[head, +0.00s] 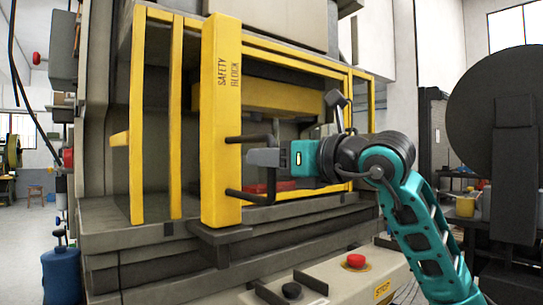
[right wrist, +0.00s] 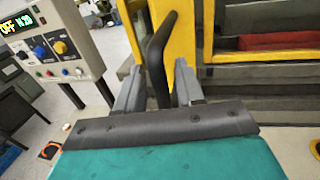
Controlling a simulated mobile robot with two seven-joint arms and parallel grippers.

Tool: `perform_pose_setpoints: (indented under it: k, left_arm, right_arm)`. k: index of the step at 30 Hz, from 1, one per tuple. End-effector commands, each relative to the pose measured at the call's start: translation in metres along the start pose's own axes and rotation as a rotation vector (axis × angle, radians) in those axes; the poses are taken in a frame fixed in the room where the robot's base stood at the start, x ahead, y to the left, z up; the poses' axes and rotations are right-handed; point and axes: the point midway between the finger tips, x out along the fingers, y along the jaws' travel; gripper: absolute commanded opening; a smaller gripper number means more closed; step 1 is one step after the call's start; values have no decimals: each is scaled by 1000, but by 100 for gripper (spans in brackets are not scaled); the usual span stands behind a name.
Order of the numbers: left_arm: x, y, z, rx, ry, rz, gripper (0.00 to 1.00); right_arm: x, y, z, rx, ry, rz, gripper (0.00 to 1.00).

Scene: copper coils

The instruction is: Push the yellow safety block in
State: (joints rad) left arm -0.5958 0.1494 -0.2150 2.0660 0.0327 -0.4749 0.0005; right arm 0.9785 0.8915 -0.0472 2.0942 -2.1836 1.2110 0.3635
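The yellow safety block (head: 221,110) is a tall upright bar lettered "SAFETY BLOCK", standing at the front of the press beside the yellow guard frame. A black bracket handle (head: 236,194) sticks out from its right side. In the head view my right gripper (head: 262,158) is at the handle's upright bar, its fingers pointing left toward the block. My left gripper is not in view.
The yellow guard frame (head: 136,120) borders the press opening. Below is a ledge and a control box with a red button (head: 355,261) and a black button (head: 291,290). A control panel (right wrist: 50,45) shows in the right wrist view. A large dark wheel (head: 490,90) stands at right.

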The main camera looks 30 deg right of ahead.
Motion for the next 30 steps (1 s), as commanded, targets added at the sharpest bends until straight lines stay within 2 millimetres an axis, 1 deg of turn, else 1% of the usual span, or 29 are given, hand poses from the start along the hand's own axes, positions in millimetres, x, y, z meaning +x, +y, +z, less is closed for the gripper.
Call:
perform_pose_setpoints:
  k: [2, 3, 14, 30]
  left_arm:
    - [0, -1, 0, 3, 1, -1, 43]
    - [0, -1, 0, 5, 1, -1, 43]
    - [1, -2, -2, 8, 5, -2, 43]
    - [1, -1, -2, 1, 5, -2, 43]
  right_arm:
    - [0, 0, 0, 0, 0, 0, 37]
    - [0, 0, 0, 0, 0, 0, 36]
    - [0, 0, 0, 1, 0, 0, 1]
    - [-1, -2, 0, 1, 1, -1, 0]
